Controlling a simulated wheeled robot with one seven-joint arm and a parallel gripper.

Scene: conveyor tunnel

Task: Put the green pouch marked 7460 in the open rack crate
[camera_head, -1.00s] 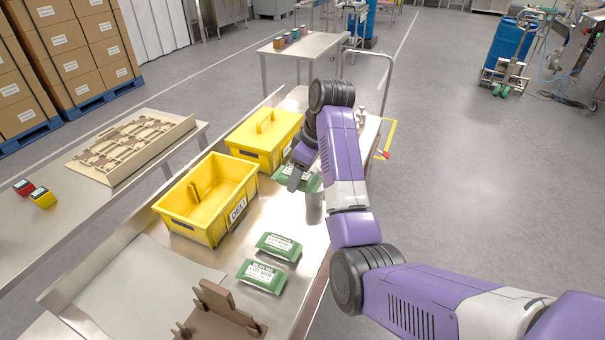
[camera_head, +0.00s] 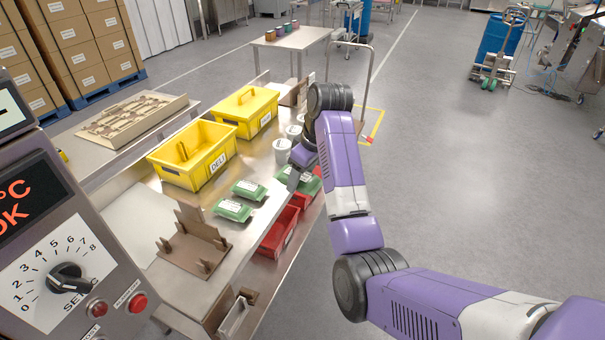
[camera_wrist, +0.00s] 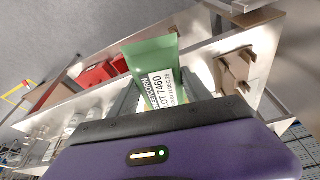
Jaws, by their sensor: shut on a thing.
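My gripper (camera_head: 297,172) is shut on a green pouch (camera_head: 313,183). In the wrist view the held pouch (camera_wrist: 152,62) shows a white label reading LOT 7460. The gripper holds it by the right edge of the steel bench, above and beyond the red crates. A red crate (camera_head: 278,236) with a white label sits below bench level under that edge, with more red (camera_head: 300,201) behind it. The wrist view also shows red crates (camera_wrist: 98,76) left of the pouch. The arm and pouch partly hide them; I cannot tell which is open.
Two other green pouches (camera_head: 249,189) (camera_head: 233,210) lie on the bench. An open yellow DELI crate (camera_head: 222,160) and a lidded yellow crate (camera_head: 258,116) stand behind. White tubs (camera_head: 282,149) stand near the gripper. A brown fixture (camera_head: 190,254) and a control panel (camera_head: 65,235) are nearer.

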